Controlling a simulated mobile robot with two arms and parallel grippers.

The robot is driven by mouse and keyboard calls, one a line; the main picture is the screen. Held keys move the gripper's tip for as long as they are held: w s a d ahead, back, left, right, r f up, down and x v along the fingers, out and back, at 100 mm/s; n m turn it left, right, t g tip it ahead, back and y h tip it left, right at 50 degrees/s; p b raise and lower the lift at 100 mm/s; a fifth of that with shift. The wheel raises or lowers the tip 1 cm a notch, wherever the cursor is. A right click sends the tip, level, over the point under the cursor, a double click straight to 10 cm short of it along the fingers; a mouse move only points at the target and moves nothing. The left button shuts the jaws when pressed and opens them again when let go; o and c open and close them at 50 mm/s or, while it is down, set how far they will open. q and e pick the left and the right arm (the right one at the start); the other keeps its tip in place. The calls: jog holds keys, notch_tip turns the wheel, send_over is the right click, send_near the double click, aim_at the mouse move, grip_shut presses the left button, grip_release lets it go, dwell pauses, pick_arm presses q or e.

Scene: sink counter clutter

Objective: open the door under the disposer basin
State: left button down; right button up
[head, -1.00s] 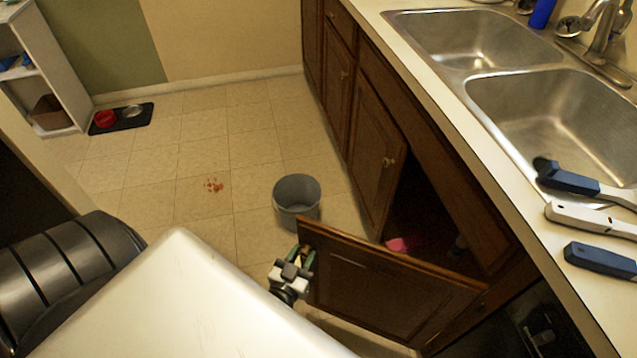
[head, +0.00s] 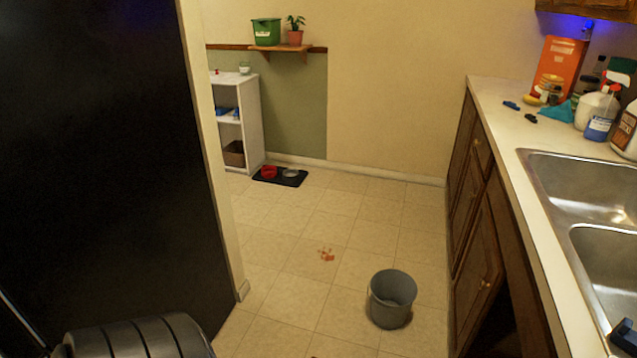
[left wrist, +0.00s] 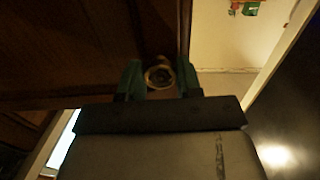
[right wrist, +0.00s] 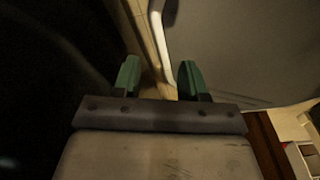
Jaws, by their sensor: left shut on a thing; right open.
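In the left wrist view my left gripper (left wrist: 160,80) is shut on a round metal knob (left wrist: 158,75) on a dark wooden door (left wrist: 70,45). The head view no longer takes in this open door. It still shows a dark opening (head: 492,330) in the base cabinet under the sink, beside a closed door with a knob (head: 473,270). The two steel sink basins (head: 590,185) are cut off at the right edge. My right gripper (right wrist: 160,82) is open and empty in the right wrist view.
A grey bucket (head: 391,300) stands on the tiled floor near the cabinets. A red stain (head: 326,255) and a black mat with bowls (head: 280,177) lie farther off. A dark tall panel (head: 100,130) fills the left. Bottles (head: 598,115) crowd the counter's far end.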

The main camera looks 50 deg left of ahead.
dwell(0.3)
pick_arm(q)
jog(key=c, duration=0.8)
grip_release()
jog(key=shift+o, duration=0.2)
jog(key=shift+s, duration=0.1)
